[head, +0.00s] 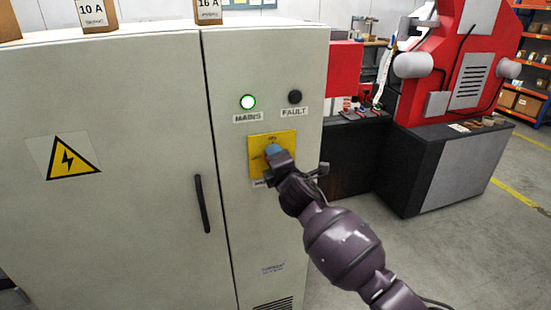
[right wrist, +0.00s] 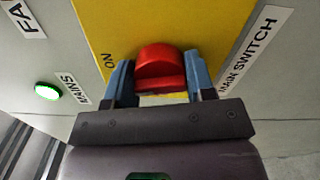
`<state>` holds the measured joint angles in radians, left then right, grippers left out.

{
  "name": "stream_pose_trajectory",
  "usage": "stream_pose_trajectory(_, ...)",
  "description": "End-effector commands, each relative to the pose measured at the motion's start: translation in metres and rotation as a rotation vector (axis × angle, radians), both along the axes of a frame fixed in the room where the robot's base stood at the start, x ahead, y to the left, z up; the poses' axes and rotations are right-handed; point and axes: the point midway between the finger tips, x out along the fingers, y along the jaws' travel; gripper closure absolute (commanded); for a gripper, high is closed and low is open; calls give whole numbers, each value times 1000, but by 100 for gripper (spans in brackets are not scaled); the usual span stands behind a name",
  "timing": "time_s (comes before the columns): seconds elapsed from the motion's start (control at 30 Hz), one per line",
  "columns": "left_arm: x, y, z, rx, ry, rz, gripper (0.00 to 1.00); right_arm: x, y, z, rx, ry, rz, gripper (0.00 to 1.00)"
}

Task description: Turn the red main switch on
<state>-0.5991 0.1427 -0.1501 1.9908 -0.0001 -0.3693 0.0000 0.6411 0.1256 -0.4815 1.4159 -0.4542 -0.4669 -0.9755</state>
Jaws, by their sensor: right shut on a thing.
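The red main switch (right wrist: 160,68) sits on a yellow plate (right wrist: 210,20) on the cabinet's right front panel. The plate also shows in the head view (head: 287,138), where my gripper hides the switch. My right gripper (head: 274,150) reaches the plate from the lower right. In the right wrist view its blue fingers (right wrist: 160,82) stand on either side of the red handle and are shut on it. "ON" is printed on the plate to the handle's left in that view. I cannot tell the handle's exact angle. My left gripper is not in view.
The mains lamp (head: 248,102) is lit green above the plate, and the fault lamp (head: 295,97) is dark. A black door handle (head: 202,204) is left of my gripper. A red and grey machine (head: 445,90) stands behind on the right. Boxes (head: 97,14) stand on the cabinet top.

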Motion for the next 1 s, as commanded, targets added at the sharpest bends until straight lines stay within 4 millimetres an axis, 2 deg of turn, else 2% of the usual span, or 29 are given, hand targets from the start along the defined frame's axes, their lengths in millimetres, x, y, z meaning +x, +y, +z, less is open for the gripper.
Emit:
stream_pose_trajectory(0.4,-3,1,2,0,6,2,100,0,0,-1,207,69,-1,74)
stream_pose_trajectory(1.0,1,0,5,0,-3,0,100,0,0,-1,245,82,-1,74)
